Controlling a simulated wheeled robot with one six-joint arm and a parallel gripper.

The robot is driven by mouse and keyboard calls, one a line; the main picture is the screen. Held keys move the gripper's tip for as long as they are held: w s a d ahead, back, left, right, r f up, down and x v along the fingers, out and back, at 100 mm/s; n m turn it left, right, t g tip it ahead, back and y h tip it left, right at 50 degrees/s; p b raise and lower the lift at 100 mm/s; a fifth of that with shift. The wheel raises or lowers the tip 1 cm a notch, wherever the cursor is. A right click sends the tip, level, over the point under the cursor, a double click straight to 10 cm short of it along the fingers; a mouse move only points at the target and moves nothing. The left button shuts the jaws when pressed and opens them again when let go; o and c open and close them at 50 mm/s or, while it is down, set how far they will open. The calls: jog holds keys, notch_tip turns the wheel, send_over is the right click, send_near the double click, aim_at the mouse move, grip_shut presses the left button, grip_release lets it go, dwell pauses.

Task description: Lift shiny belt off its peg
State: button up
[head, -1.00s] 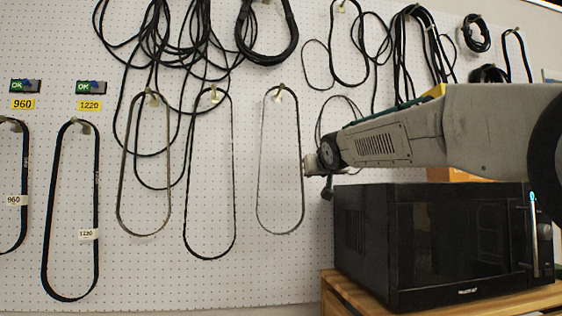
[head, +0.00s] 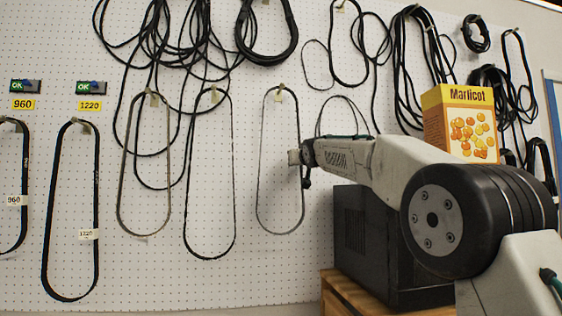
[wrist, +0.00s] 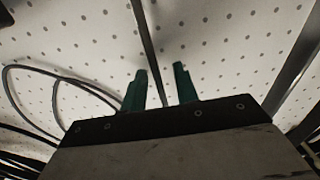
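A thin grey, slightly glossy belt (head: 261,160) hangs as a long loop from a peg (head: 280,88) on the white pegboard. I take it to be the shiny belt, though a brownish-grey belt (head: 121,170) hangs further left. My gripper sits at the grey belt's right strand, about mid-height; its fingers cannot be made out in the head view. In the wrist view my gripper (wrist: 159,79) has two green fingers apart, with a dark strand (wrist: 149,50) running between them in the picture. I cannot tell whether they touch it.
A black belt (head: 232,170) hangs just left of the grey one. The 1220 belt (head: 98,190) and 960 belt (head: 25,180) hang further left. Black cables hang above. A dark microwave (head: 372,245) on a wooden stand and a Marlicot box (head: 463,115) are at the right.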

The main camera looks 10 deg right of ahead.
grip_shut()
jog(key=shift+s+r, duration=0.2)
jog(key=shift+r, duration=2.9)
jog(key=shift+s+r, duration=0.1)
jog(key=shift+r, duration=0.4)
jog(key=s, duration=1.9)
jog(key=shift+s, duration=0.25)
jog(key=shift+f, duration=0.1)
